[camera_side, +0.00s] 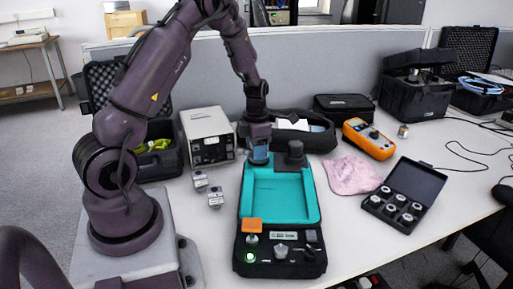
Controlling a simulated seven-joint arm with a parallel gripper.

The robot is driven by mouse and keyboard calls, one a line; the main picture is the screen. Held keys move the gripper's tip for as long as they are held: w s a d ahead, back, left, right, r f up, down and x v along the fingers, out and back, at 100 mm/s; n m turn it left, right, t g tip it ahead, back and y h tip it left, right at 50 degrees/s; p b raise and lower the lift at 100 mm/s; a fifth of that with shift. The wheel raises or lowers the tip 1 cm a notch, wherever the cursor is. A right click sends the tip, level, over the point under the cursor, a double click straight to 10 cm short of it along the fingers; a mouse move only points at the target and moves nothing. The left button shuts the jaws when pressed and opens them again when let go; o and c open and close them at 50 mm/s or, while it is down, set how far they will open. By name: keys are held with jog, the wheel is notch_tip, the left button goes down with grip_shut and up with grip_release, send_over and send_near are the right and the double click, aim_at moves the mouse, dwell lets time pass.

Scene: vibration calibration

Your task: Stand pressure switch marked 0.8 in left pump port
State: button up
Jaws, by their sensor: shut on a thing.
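The pump unit is a black case with a teal tray (278,198) and stands upright on the table in front of my arm. My gripper (259,150) points down over its back left corner. It is shut on a small item, which I take to be a pressure switch; the fingers mostly hide it and no marking is readable. A dark block (295,154) stands at the back right corner of the unit.
An open black case (408,190) with several silver-and-black parts lies at right. A pink cloth (353,175) and an orange meter (369,139) are near it. Two small metal blocks (215,197) stand left of the unit. A white instrument (207,136) and a black pouch (342,107) stand behind.

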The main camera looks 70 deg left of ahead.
jog(key=shift+d+f, duration=0.15)
jog(key=shift+f, duration=0.45)
jog(key=o, duration=1.1)
jog(key=shift+o, duration=0.4)
jog(key=shift+r, duration=0.35)
notch_tip(320, 180, up, 13)
jog(key=shift+r, duration=0.2)
